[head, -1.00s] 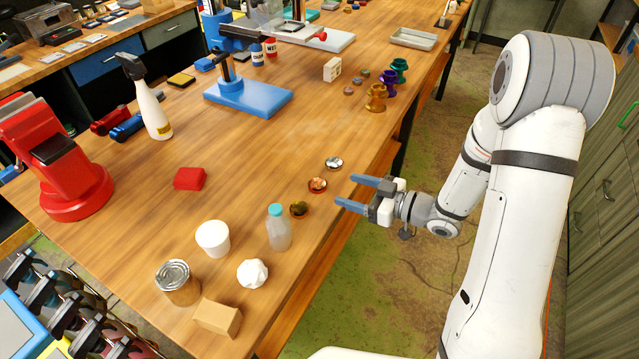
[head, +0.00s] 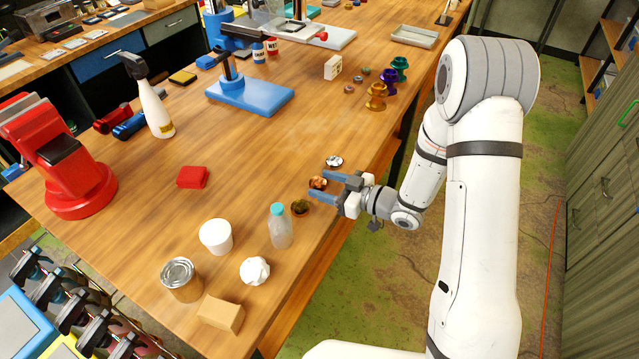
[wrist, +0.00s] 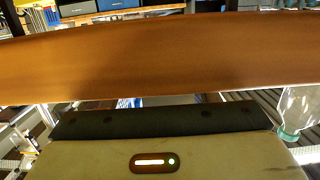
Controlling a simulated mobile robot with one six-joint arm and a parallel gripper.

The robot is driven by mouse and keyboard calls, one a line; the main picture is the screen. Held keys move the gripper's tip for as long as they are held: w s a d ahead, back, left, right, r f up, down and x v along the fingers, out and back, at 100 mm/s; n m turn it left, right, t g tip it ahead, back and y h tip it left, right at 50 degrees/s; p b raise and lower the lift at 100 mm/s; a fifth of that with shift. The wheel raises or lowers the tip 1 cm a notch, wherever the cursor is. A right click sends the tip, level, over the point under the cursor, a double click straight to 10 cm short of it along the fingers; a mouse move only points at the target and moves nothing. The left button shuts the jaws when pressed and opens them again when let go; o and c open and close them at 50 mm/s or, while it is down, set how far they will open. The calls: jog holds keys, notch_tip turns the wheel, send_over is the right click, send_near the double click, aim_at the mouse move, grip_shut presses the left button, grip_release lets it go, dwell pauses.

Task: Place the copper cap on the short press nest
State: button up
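The copper cap (head: 317,182) is a small round disc lying on the wooden bench near its right edge, in the middle of a row of three. My gripper (head: 318,185) reaches in low from the right. Its two blue fingers are apart, one on each side of the copper cap; contact is not clear. The wrist view shows no fingers or cap. A press with a blue base (head: 250,95) stands farther back, and another press with a pale base (head: 325,38) is behind it. I cannot tell which has the short nest.
A silver cap (head: 334,161) and a dark olive cap (head: 299,208) flank the copper one. A clear bottle (head: 280,232), white cup (head: 215,237) and can (head: 181,279) stand nearer. Gold (head: 376,97) and purple (head: 389,83) spools stand at the right edge.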

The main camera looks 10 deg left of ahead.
jog(key=c, duration=0.9)
jog(key=shift+r, duration=0.1)
